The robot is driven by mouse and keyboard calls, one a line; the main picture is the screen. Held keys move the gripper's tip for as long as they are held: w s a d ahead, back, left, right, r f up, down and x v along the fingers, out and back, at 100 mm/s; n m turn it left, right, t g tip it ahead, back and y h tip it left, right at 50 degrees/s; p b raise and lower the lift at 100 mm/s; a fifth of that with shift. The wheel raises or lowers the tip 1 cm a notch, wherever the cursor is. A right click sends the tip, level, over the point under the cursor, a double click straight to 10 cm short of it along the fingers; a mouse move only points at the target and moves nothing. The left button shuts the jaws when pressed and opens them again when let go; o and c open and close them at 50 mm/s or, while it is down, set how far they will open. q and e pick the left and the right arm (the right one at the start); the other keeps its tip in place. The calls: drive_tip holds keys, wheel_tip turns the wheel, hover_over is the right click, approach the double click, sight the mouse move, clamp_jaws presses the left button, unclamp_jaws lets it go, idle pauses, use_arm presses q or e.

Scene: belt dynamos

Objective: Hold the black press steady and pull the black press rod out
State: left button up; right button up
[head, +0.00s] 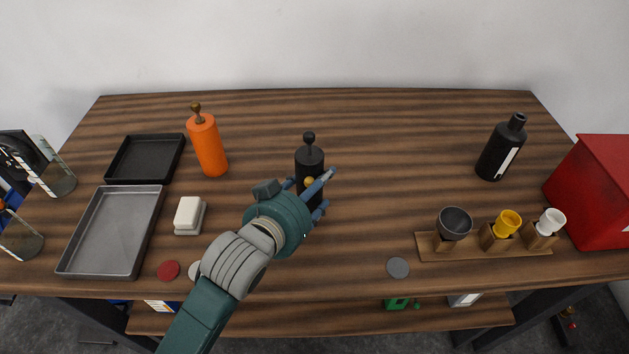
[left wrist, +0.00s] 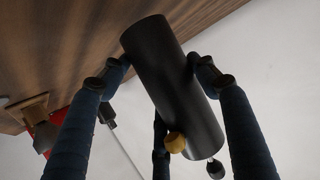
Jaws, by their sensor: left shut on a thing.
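The black press (head: 309,158) is an upright dark cylinder with a gold knob low on its side, standing near the middle of the table. The black press rod (head: 309,138) shows as a round black knob on a short neck at its top. My left gripper (head: 311,186) is shut on the press body from the near side, its blue fingers around it. In the left wrist view the press (left wrist: 172,85) lies between the fingers (left wrist: 160,72), and the rod's knob (left wrist: 214,168) shows at its end. My right gripper is not in view.
An orange press (head: 208,148) stands to the left, with a black tray (head: 146,181), a grey tray (head: 73,258) and stacked white blocks (head: 188,214). A black bottle (head: 498,155), a wooden cup holder (head: 466,253) and a red box (head: 590,195) are at the right. The table behind the press is clear.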

use_arm(q)
drive_tip(key=shift+f, duration=0.65)
drive_tip(key=shift+f, duration=0.55)
idle(0.5)
drive_tip(key=shift+f, duration=0.1)
idle(0.9)
